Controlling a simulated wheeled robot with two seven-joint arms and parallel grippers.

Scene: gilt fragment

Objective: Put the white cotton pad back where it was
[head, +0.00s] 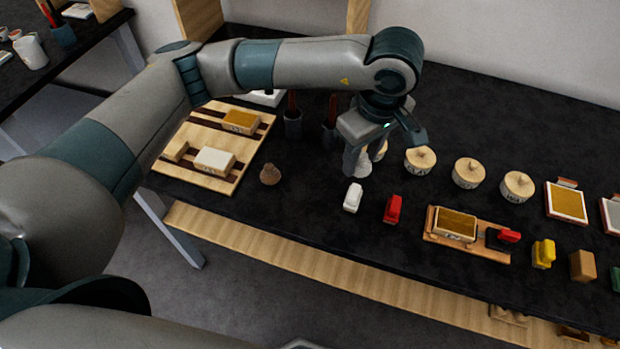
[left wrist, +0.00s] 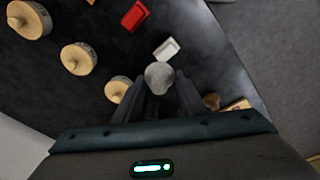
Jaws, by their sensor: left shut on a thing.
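The white cotton pad (left wrist: 159,74) is a round, pale disc between the fingertips of my left gripper (left wrist: 162,92) in the left wrist view. In the head view my left gripper (head: 356,160) points down over the dark table, shut on the pad (head: 364,169), which shows only in part beside the fingers. I cannot tell how far the pad is above the table. The gripper is just behind a white block (head: 353,197) and left of the lidded jars. My right gripper is not in view.
Several lidded jars (head: 468,172) stand in a row to the right; one is partly hidden behind the gripper. A red block (head: 393,209) and a wooden tray (head: 432,237) are nearer the front edge. A slatted board (head: 191,178), a small brown cone (head: 270,174) and dark cups (head: 292,124) are left.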

